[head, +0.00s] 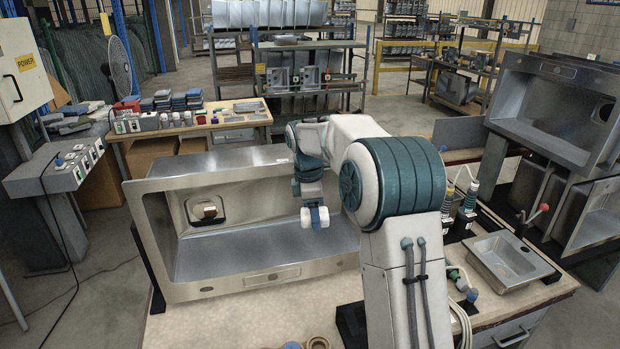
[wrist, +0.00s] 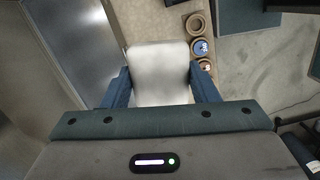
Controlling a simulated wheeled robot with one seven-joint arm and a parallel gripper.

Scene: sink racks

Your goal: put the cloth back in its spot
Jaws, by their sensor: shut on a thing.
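My gripper (head: 315,214) hangs in front of the open mouth of the large steel sink (head: 272,277), above the workbench. Its two blue fingers are shut on a white, block-like thing, which I take to be the cloth (head: 306,218). In the wrist view the cloth (wrist: 159,70) sits between the fingers of my gripper (wrist: 160,80), with its far end sticking out beyond them. It is held in the air. I cannot make out a marked spot for it.
Several rolls (wrist: 195,25) lie near the front edge of the workbench (head: 225,325). A small steel basin (head: 507,260) stands at the right of the bench. Steel racks with another large sink (head: 550,105) stand at the far right. The bench is bare at front left.

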